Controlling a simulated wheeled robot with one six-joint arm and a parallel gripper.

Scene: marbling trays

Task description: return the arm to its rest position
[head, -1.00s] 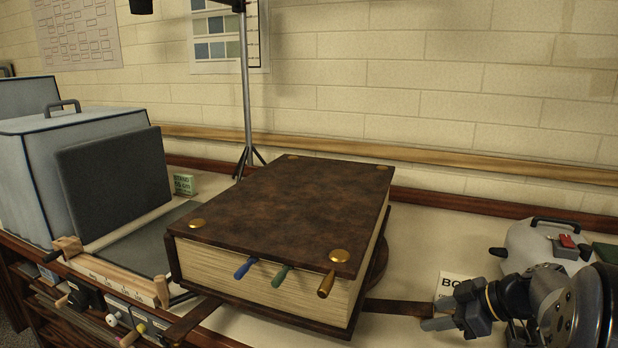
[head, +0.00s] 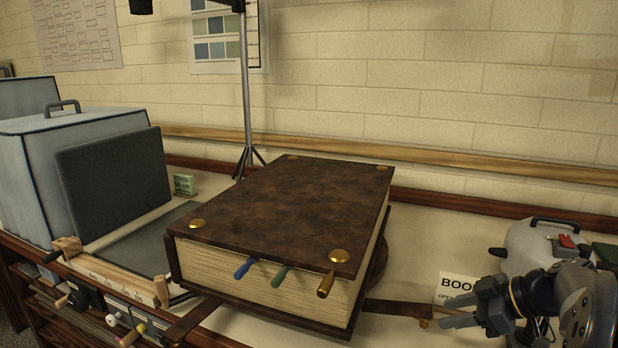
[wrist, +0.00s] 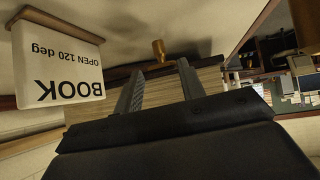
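My gripper (head: 458,312) is at the lower right of the head view, in front of the white BOOK sign (head: 453,288). Its two fingers are apart, with nothing between them. In the wrist view my gripper (wrist: 159,72) also shows as two spread grey fingers with an empty gap. Past the fingertips is a small brass knob (wrist: 160,50), and the book's pale page edges (wrist: 161,90) lie beyond. In the head view the knob (head: 424,323) sits at the end of a dark strip, just left of the fingertips and apart from them.
A large closed brown book (head: 285,205) with brass corner studs fills the middle of the bench. A grey machine (head: 540,240) stands behind my arm at right. A grey box (head: 75,135) and a scaled wooden rail (head: 115,275) are at left.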

